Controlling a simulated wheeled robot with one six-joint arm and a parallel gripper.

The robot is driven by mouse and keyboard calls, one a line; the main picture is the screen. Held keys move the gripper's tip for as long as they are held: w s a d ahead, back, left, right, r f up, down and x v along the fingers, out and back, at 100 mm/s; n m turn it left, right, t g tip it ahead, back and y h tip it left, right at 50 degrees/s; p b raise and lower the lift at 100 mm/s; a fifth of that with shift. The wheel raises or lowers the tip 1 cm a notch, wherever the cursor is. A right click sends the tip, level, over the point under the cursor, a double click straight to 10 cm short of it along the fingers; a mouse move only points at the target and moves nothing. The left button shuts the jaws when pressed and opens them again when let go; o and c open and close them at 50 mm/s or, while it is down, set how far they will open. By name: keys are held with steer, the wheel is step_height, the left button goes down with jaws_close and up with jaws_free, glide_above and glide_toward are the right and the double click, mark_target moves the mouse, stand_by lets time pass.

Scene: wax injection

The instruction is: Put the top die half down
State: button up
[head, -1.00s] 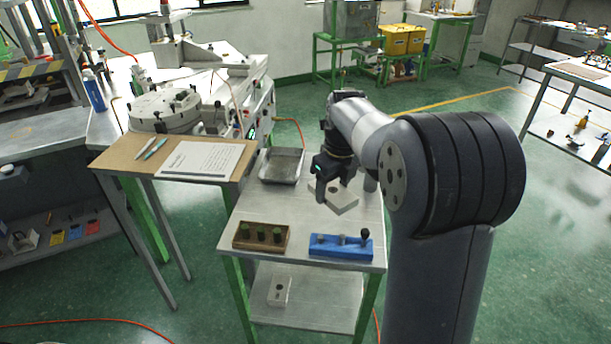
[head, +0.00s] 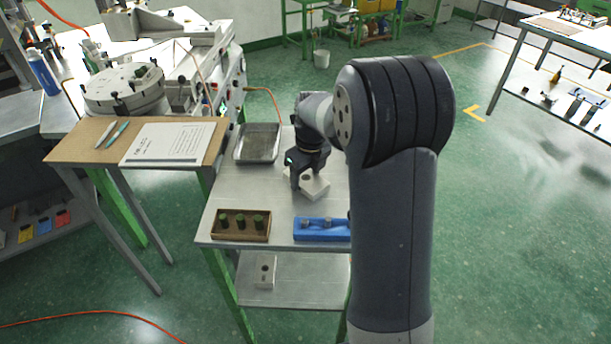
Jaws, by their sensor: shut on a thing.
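My gripper (head: 307,182) is over the rear middle of the metal table (head: 276,192). Another pale block with a hole (head: 264,271) stands on the table's lower shelf.
A metal tray (head: 257,143) lies left of my gripper. A wooden box with green pieces (head: 241,225) and a blue holder (head: 318,229) stand along the front edge. My arm covers the table's right side. Bare table top lies between the box and metal tray.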

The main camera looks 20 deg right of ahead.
mark_target(310, 180)
steer(key=shift+f, duration=0.3)
steer(key=shift+f, duration=0.15)
steer(key=o, duration=1.2)
steer(key=shift+c, duration=0.2)
step_height(310, 180, up, 12)
steer(key=s, duration=0.1)
steer(key=shift+s+d, duration=0.15)
steer(key=shift+d, duration=0.2)
